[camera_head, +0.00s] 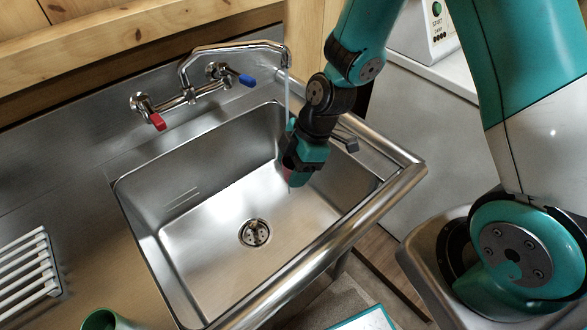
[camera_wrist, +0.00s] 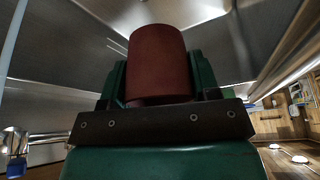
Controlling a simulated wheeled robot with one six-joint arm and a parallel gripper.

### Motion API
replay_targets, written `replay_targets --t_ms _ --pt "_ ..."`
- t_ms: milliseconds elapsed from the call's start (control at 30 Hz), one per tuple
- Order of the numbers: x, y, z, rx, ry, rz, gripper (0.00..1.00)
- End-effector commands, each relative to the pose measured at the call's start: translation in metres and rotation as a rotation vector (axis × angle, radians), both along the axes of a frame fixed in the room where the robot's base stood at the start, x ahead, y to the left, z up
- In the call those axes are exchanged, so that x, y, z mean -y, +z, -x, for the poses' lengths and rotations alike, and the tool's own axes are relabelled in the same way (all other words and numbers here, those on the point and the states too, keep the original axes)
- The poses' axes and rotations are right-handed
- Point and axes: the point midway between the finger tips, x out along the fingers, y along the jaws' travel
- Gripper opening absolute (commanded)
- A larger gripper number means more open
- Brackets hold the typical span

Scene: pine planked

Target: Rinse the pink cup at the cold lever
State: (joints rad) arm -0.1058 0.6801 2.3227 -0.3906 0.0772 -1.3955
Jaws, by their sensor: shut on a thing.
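My gripper (camera_head: 302,160) is shut on the pink cup and holds it over the right part of the sink basin (camera_head: 210,225). In the head view only a little of the cup (camera_head: 297,178) shows below the jaws. In the wrist view the cup (camera_wrist: 157,62) looks dark reddish between the green fingers. The blue cold lever (camera_head: 247,80) points right, and the red lever (camera_head: 157,121) points forward. A thin stream of water (camera_head: 287,95) falls from the spout (camera_head: 286,60) to my gripper. I cannot tell whether it enters the cup.
A white rack (camera_head: 28,268) lies on the left drainboard. A green cup (camera_head: 103,321) stands at the bottom left. The drain (camera_head: 254,232) is clear. The sink's rounded front rim (camera_head: 330,240) runs along the right. A white appliance (camera_head: 422,35) stands at the back right.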

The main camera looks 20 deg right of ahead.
Motion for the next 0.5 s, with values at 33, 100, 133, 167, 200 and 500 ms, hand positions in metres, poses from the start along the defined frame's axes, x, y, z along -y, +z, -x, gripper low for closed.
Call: replay_targets --t_ms 33,100,133,167,200,500 --pt "0.002 -0.001 -0.005 0.001 -0.001 0.0 0.34" --pt "0.003 -0.003 -0.013 0.0 -0.002 0.0 0.34" --pt "0.004 -0.004 -0.016 0.0 -0.002 0.0 0.34" --pt "0.004 -0.004 -0.019 0.001 -0.002 0.0 0.34" --pt "0.005 -0.005 -0.023 0.001 -0.003 0.0 0.34" --pt "0.012 -0.011 -0.053 0.0 -0.002 0.0 0.34"
